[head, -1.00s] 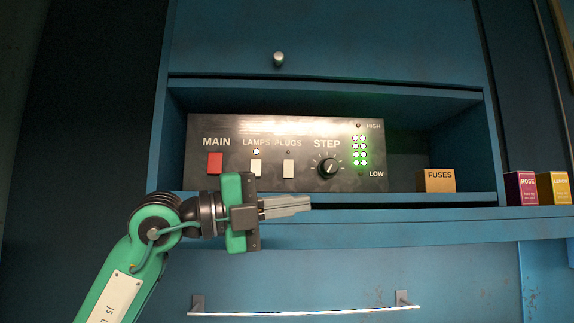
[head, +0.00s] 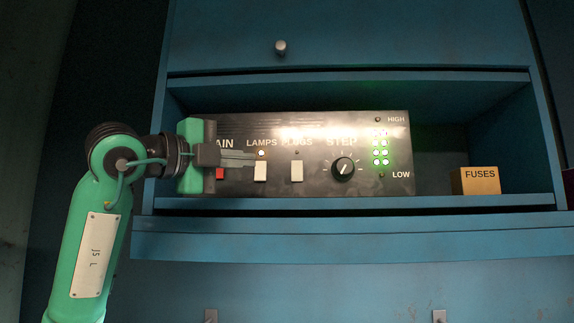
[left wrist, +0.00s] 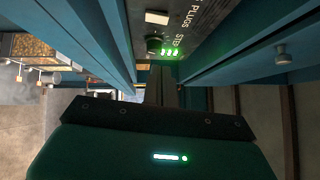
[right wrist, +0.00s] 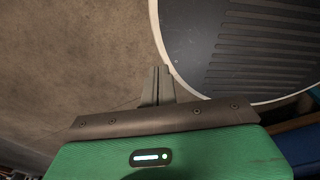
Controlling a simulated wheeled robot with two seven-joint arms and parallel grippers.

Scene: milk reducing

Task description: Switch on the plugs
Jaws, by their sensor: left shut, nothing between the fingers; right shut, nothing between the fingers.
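The control panel (head: 225,185) stands on a blue shelf. The white PLUGS switch (head: 297,171) is right of the white LAMPS switch (head: 260,171); the small light above PLUGS looks dark, and the one above LAMPS is lit. The PLUGS switch also shows in the left wrist view (left wrist: 157,17). My left gripper (head: 252,159) is shut and empty in front of the panel, its tips by the top of the LAMPS switch and left of PLUGS. It partly hides the red MAIN switch (head: 220,174). My right gripper (right wrist: 157,85) is shut and empty, away from the panel.
The STEP knob (head: 343,167) and lit green lamps (head: 380,153) are right of PLUGS. A FUSES box (head: 480,181) stands on the shelf at the right. The shelf's front edge (head: 400,202) runs below the panel. A cabinet knob (head: 280,47) is above.

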